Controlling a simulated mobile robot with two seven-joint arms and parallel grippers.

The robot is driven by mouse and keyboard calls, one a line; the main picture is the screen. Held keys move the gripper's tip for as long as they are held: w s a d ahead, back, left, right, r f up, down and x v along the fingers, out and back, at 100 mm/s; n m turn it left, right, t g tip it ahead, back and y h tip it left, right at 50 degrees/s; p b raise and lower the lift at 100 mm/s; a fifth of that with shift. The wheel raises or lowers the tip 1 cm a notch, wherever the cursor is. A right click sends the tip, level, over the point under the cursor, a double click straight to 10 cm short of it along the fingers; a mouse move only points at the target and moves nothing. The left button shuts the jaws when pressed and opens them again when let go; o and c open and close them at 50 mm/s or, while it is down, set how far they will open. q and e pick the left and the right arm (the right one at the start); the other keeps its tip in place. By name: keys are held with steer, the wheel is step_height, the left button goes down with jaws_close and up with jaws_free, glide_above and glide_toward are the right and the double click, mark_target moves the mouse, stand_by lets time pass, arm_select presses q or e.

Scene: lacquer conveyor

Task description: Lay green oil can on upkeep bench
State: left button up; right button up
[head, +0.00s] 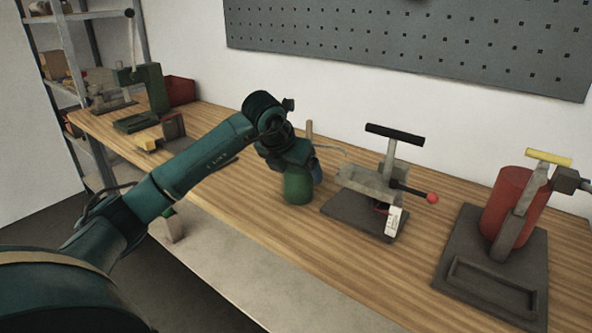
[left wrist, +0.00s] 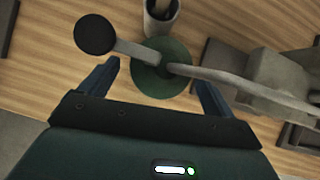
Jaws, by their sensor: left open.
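The green oil can (head: 297,190) stands upright on the wooden bench (head: 375,265); whether this is the upkeep bench I cannot tell. In the left wrist view the can (left wrist: 151,82) is seen from above, with a grey spout pointing right and a dark round knob at upper left. My left gripper (head: 299,172) is over the can, its upper part hidden by the wrist. Its open fingers (left wrist: 157,75) lie on either side of the can, with visible gaps. My right gripper is not in view.
A grey clamp device (head: 365,180) with a red-knobbed lever stands close right of the can. A cup-like holder (left wrist: 160,18) is just beyond it. A red cylinder (head: 508,205) on a dark base is farther right. A green press (head: 155,88) stands at far left.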

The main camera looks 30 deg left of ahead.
arm_select(q)
steer(key=v, duration=1.2)
steer(key=shift+r, duration=0.15)
